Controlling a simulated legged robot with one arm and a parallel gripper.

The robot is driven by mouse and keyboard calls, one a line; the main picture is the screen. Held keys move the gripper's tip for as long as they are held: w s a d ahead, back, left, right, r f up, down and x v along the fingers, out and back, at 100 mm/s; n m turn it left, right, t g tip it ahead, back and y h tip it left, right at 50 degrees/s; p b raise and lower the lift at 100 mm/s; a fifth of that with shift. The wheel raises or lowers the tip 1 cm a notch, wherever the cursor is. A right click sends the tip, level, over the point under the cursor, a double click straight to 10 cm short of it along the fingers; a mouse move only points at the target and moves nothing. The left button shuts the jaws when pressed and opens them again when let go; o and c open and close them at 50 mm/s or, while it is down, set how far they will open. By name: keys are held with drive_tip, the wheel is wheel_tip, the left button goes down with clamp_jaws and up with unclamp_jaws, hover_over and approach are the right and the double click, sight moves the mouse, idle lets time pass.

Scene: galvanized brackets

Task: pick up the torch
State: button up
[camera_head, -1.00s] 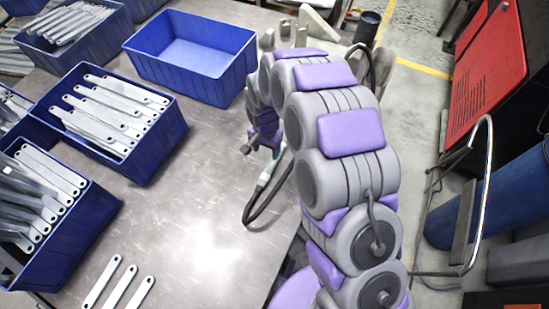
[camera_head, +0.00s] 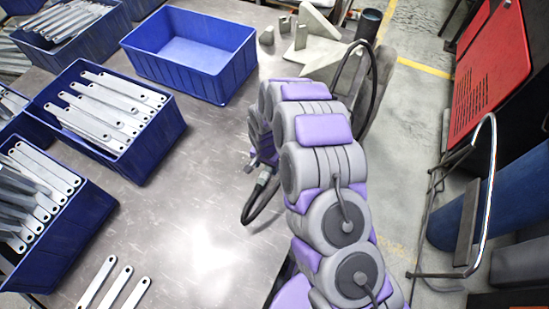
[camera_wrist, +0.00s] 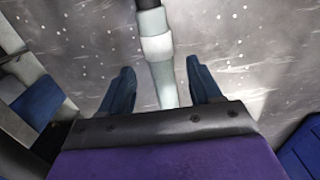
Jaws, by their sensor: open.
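The torch (camera_head: 264,179) lies on the metal table, with a pale grey-green handle and a black hose curving from it. Part of it is hidden by my arm in the head view. In the wrist view the torch (camera_wrist: 157,48) runs lengthwise between my two blue fingers, with a lighter collar around its middle. My gripper (camera_wrist: 160,78) is open, one finger on each side of the torch, with a visible gap on both sides. In the head view my gripper is mostly hidden behind my arm, close to the torch.
An empty blue bin (camera_head: 190,43) stands behind. Blue bins of flat metal brackets (camera_head: 170,135) fill the left. Loose brackets (camera_head: 112,285) lie at the front. A grey angled fixture (camera_head: 312,52) and a dark cup (camera_head: 369,25) stand at the back edge. The table centre is clear.

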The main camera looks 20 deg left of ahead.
sight(266, 170)
wheel_tip(266, 170, down, 4)
drive_tip(key=shift+a+b, duration=0.1)
drive_tip(key=shift+b, duration=0.45)
drive_tip(key=c, duration=1.1)
drive_tip(key=shift+r, duration=0.15)
